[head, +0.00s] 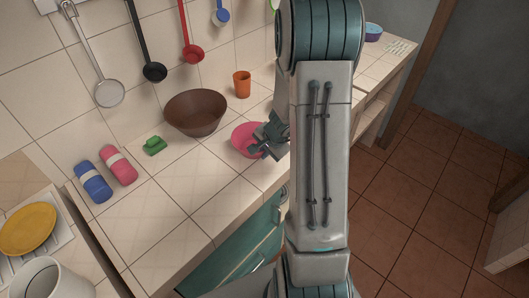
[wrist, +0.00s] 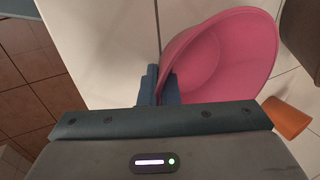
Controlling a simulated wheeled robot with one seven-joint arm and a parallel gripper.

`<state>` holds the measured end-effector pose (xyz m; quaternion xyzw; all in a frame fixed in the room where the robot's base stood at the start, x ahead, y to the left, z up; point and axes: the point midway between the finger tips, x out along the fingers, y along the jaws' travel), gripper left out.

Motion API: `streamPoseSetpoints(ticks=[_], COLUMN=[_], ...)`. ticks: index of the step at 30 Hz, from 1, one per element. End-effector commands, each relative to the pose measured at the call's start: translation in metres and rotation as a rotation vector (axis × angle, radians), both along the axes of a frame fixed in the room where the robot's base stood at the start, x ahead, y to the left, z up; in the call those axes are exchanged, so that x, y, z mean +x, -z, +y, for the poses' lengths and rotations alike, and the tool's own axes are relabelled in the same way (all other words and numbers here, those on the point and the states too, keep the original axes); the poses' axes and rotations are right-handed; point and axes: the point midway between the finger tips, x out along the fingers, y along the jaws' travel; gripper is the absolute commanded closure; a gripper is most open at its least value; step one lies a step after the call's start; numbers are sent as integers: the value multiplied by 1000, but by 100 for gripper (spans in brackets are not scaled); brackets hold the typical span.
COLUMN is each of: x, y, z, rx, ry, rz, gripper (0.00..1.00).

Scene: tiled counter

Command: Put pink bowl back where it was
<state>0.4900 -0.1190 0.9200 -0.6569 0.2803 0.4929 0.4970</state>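The pink bowl (head: 243,138) is at the right part of the tiled counter, partly hidden behind my gripper and arm in the head view. In the wrist view the pink bowl (wrist: 228,55) fills the upper middle, its open inside showing. My gripper (head: 266,141) is at the bowl's right side. In the wrist view my gripper's fingers (wrist: 161,86) are close together with the bowl's near rim between them, one finger inside the bowl and one outside. I cannot tell whether the bowl touches the counter.
A green item (head: 154,146) and blue (head: 94,182) and pink (head: 119,165) rolls lie further left. Utensils hang on the wall. The counter's front middle is clear.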

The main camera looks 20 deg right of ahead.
Motion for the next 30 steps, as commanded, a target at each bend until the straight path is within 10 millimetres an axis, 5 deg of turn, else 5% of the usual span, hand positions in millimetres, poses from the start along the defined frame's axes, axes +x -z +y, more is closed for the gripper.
streamPoseSetpoints(ticks=[1,3,15,30], x=[0,0,0,-33], y=[2,1,-5,-90], z=[0,0,0,-11], rx=[0,0,-1,-1], ry=[0,0,-1,-1], rz=[0,0,-1,-4], gripper=[95,76,76,76])
